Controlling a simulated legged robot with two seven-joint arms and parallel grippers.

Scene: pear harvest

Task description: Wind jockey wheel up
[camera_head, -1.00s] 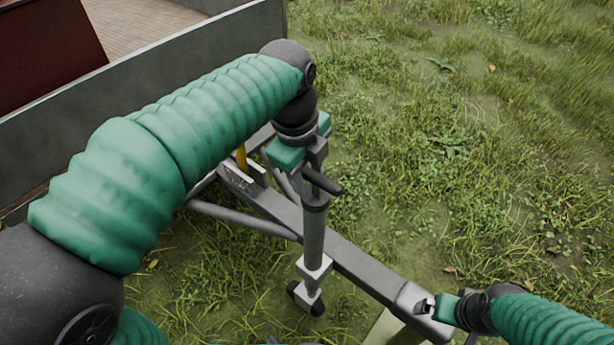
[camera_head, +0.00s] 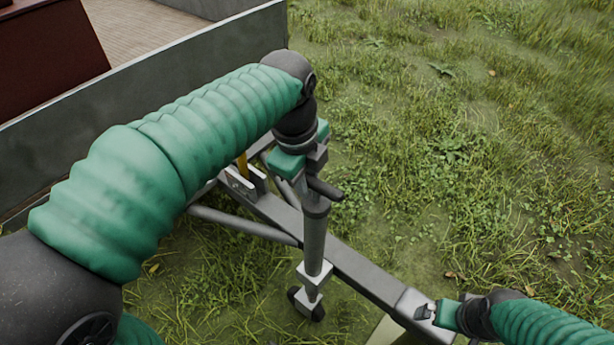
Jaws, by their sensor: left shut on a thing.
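The jockey wheel post (camera_head: 314,245) stands upright against the trailer drawbar (camera_head: 360,272). Its small dark wheel (camera_head: 309,306) is low at the grass. The dark crank handle (camera_head: 327,190) is at the top of the post. My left gripper (camera_head: 308,172), with green pads, comes down from above and is shut on the crank at the top of the post. The gripper hides part of the crank. My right gripper (camera_head: 434,314) is at the front end of the drawbar, by the coupling head. Its fingers are too small and covered to tell their state.
The grey trailer side wall (camera_head: 150,85) runs across the upper left, with a dark red box (camera_head: 45,45) inside. A yellow lever (camera_head: 242,165) stands on the drawbar behind the post. Open grass (camera_head: 480,150) lies to the right.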

